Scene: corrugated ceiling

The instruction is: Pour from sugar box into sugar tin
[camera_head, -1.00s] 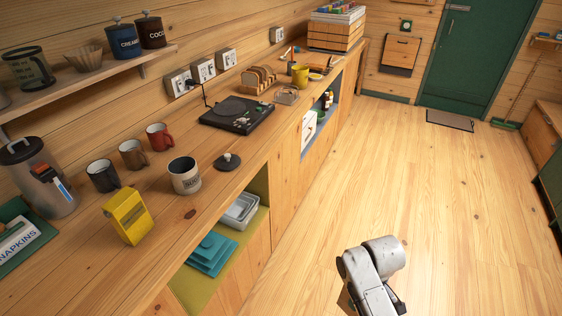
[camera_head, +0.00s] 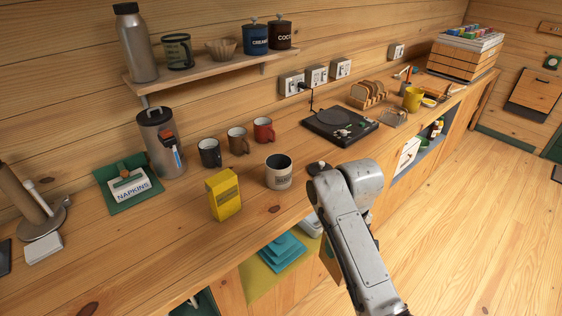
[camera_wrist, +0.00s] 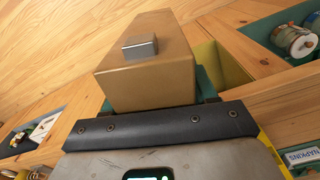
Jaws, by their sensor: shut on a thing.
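My gripper (camera_wrist: 157,102) is shut on a tan box with a small silver metal spout on its end, which I take as the sugar box (camera_wrist: 125,83). In the head view my arm hides the gripper and most of the box. The likely sugar tin (camera_head: 279,180) is a cream, open-topped tin with a dark inside and a label too small to read. It stands upright on the wooden counter, left of my arm. A dark knobbed lid (camera_head: 317,167) lies to its right, partly behind my arm. The held box is apart from the tin.
A yellow box (camera_head: 224,195) stands left of the tin. Several mugs (camera_head: 237,141) stand behind it, with a tall grey canister (camera_head: 160,145) at left. Open shelves with teal items (camera_head: 283,250) lie below the counter.

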